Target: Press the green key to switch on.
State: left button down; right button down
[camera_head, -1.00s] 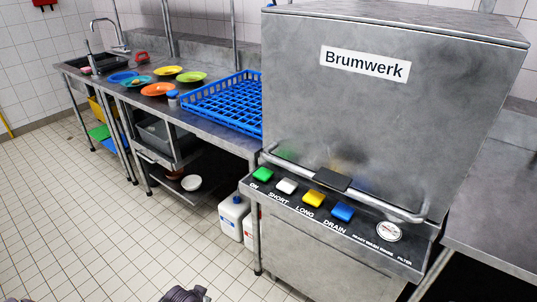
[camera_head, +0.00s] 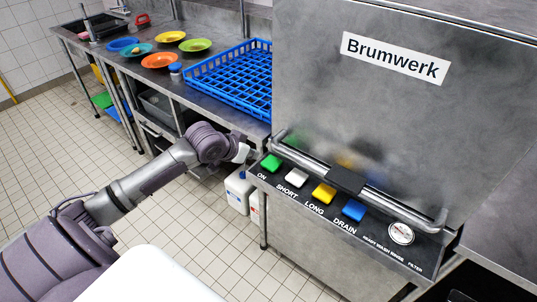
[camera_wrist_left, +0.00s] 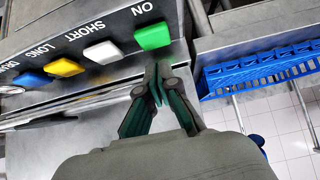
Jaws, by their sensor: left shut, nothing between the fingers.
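The green key (camera_head: 271,162), labelled ON, sits at the left end of the dishwasher's sloping control panel (camera_head: 375,237). It also shows whole in the left wrist view (camera_wrist_left: 153,36). My left gripper (camera_head: 254,158) is just left of the green key in the head view. In the left wrist view its fingertips (camera_wrist_left: 158,72) are together and empty, just short of the green key's near edge, with a small visible gap. I cannot tell how high the tips are over the panel. My right gripper is in neither view.
White (camera_head: 296,177), yellow (camera_head: 323,193) and blue (camera_head: 354,210) keys follow to the right, then a gauge (camera_head: 401,233). A bar handle (camera_head: 345,179) runs above the keys. A blue rack (camera_head: 228,80) and several coloured plates stand on the counter at left.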

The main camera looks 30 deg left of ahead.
aim_at(272, 159)
pick_arm(q)
jog(key=p+x, duration=0.1)
jog(key=x, duration=0.9)
jog(key=shift+f, duration=0.1)
